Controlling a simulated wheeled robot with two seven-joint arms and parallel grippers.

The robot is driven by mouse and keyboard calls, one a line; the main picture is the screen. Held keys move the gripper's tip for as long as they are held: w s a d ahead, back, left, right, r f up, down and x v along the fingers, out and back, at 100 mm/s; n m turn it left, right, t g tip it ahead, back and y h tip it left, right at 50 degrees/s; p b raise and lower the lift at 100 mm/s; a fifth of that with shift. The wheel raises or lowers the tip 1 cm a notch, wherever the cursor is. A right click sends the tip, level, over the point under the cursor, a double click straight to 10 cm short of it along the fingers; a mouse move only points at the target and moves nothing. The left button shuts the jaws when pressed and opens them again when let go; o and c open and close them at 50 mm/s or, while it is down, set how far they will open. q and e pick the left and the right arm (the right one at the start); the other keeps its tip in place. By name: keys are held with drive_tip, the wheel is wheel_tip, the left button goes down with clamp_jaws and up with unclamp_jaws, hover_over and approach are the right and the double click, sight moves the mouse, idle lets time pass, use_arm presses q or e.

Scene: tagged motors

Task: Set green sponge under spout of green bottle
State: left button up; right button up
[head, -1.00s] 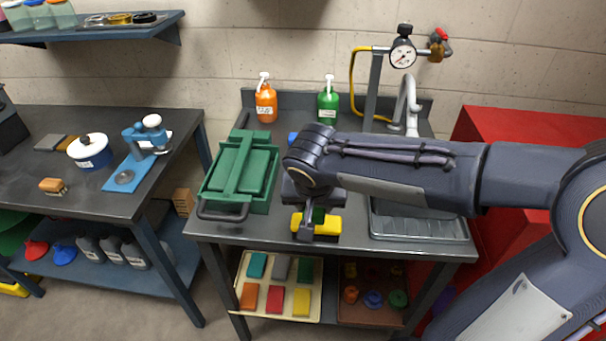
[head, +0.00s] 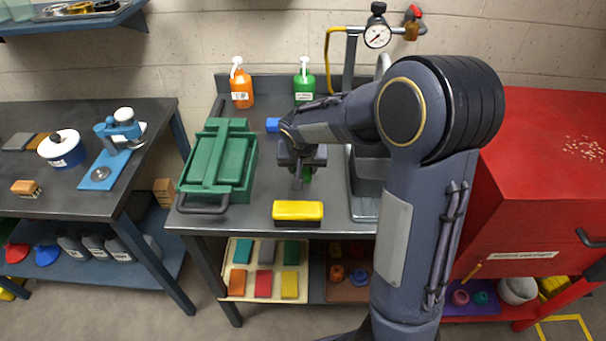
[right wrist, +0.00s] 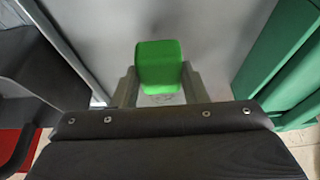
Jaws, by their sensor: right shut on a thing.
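The green bottle (head: 304,88) with a white spout stands at the back of the grey counter, beside an orange bottle (head: 242,90). My right gripper (head: 301,178) is shut on the green sponge (right wrist: 160,65), over the middle of the counter and in front of the green bottle. In the right wrist view the sponge sits upright between the two fingers. My left gripper is not in view.
A green toolbox (head: 218,165) stands left of the gripper. A yellow-topped block (head: 298,211) lies at the counter's front edge. A blue item (head: 273,125) lies near the bottles. A sink (head: 362,185) is to the right, partly behind my arm.

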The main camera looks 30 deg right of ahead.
drive_tip(key=shift+w+d+f, duration=0.15)
drive_tip(key=shift+f, duration=1.6)
drive_tip(key=shift+f+b, duration=0.2)
drive_tip(key=shift+b, duration=0.1)
drive_tip(key=o, duration=1)
drive_tip(key=shift+r, duration=0.1)
drive_tip(key=shift+o, duration=0.2)
